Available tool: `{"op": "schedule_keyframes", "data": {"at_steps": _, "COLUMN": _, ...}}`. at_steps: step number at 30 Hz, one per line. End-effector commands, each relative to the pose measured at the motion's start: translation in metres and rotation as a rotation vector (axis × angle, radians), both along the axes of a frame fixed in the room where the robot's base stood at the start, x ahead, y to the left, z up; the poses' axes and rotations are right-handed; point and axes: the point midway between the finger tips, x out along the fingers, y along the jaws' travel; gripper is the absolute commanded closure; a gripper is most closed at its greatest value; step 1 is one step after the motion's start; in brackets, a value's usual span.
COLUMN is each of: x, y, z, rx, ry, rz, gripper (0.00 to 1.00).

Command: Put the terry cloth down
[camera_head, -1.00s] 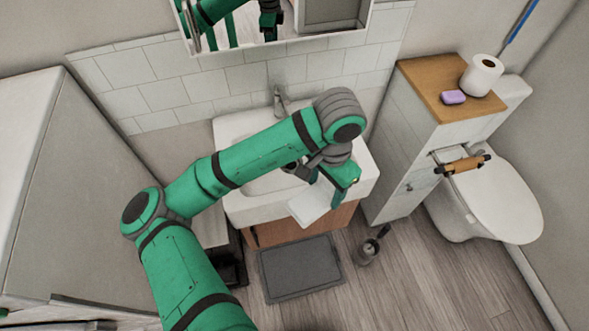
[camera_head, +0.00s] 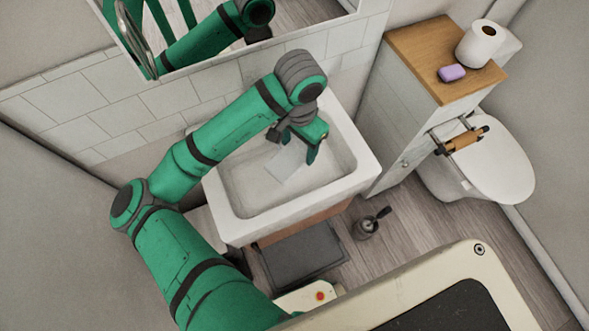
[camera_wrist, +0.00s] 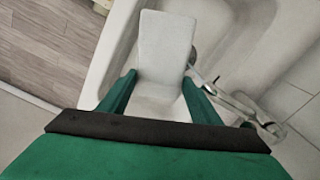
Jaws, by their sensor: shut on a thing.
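The terry cloth (camera_head: 285,163) is a white, flat rectangular piece. My gripper (camera_head: 313,150) is shut on it and holds it over the basin of the white sink (camera_head: 235,228). In the wrist view the cloth (camera_wrist: 165,45) extends out beyond the two green fingers of my gripper (camera_wrist: 158,95). The cloth's far end lies over the sink's inside and rim in that view. I cannot tell whether the cloth touches the basin. My arm hides part of the sink's back left and the tap in the head view.
A cabinet with a wooden top (camera_head: 420,50) stands right of the sink, bearing a purple soap (camera_head: 451,73) and a paper roll (camera_head: 481,44). The toilet (camera_head: 490,170) is further right. A toilet brush (camera_head: 368,225) and a grey mat (camera_head: 300,257) are on the floor.

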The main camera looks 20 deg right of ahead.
Motion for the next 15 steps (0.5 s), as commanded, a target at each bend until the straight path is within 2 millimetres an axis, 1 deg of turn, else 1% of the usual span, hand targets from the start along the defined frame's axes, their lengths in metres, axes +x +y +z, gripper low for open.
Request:
{"op": "schedule_keyframes", "data": {"at_steps": 1, "x": -0.002, "y": 0.0, "z": -0.013, "rx": -0.002, "ry": 0.005, "rz": 0.003, "gripper": 0.68}}
{"op": "schedule_keyframes", "data": {"at_steps": 9, "x": -0.002, "y": -0.001, "z": -0.068, "rx": -0.002, "ry": 0.005, "rz": 0.002, "gripper": 0.68}}
{"op": "schedule_keyframes", "data": {"at_steps": 12, "x": -0.001, "y": -0.001, "z": -0.084, "rx": -0.002, "ry": 0.004, "rz": 0.003, "gripper": 0.68}}
{"op": "schedule_keyframes", "data": {"at_steps": 15, "x": 0.0, "y": 0.001, "z": -0.095, "rx": 0.001, "ry": 0.001, "rz": 0.004, "gripper": 0.68}}
